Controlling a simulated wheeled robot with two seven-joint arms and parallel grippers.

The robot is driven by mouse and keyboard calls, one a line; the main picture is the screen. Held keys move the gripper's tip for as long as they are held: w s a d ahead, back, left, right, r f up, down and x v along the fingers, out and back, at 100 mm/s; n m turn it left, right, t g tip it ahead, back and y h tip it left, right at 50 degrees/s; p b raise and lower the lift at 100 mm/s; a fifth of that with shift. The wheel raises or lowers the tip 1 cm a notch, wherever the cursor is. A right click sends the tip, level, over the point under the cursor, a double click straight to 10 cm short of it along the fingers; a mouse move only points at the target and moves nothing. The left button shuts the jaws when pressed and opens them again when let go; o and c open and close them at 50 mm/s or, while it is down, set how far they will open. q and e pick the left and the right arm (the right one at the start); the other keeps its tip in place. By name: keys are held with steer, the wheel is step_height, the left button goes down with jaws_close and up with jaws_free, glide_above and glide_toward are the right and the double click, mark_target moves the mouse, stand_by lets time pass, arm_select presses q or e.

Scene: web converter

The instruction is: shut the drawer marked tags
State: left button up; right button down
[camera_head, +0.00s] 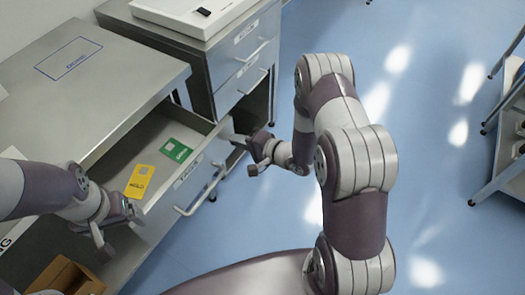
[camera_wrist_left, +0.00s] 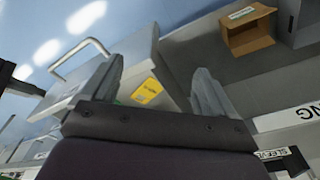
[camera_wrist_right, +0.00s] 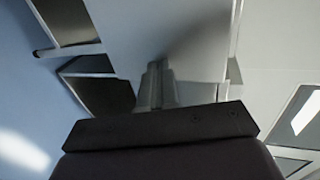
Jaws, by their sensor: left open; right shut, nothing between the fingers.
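The pulled-out drawer (camera_head: 218,150) holds a yellow card (camera_head: 140,181) and a green card (camera_head: 176,150). In the left wrist view, the yellow card (camera_wrist_left: 147,91) and the handle (camera_wrist_left: 82,58) show beyond the fingers. My left gripper (camera_head: 115,232) is open and empty near the drawer's near end. My right gripper (camera_head: 252,153) is shut and empty by the far end of the drawer front; its closed fingers (camera_wrist_right: 156,85) show against a grey surface. Contact cannot be told.
The grey worktop (camera_head: 90,90) extends above the drawer. Another cabinet (camera_head: 235,60) with handled drawers stands behind. A cardboard box (camera_head: 62,278) sits at lower left and shows in the left wrist view (camera_wrist_left: 247,30). A shelf rack (camera_head: 508,135) stands at right. Blue floor is clear between.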

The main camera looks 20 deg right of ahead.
mark_target(180, 110)
steer(key=w+a+b, duration=0.1)
steer(key=w+a, duration=0.3)
steer(key=w, duration=0.1)
steer(key=w+a+b, duration=0.1)
steer(key=w+a, duration=0.4)
steer(key=w, duration=0.1)
steer(key=w+a+b, duration=0.1)
steer(key=w+a, duration=0.3)
steer(key=w, duration=0.2)
steer(key=shift+a+b, duration=0.15)
steer(key=shift+b, duration=0.2)
steer(key=shift+w+a+r, duration=0.1)
steer(key=shift+w+r, duration=0.1)
steer(key=shift+r, duration=0.1)
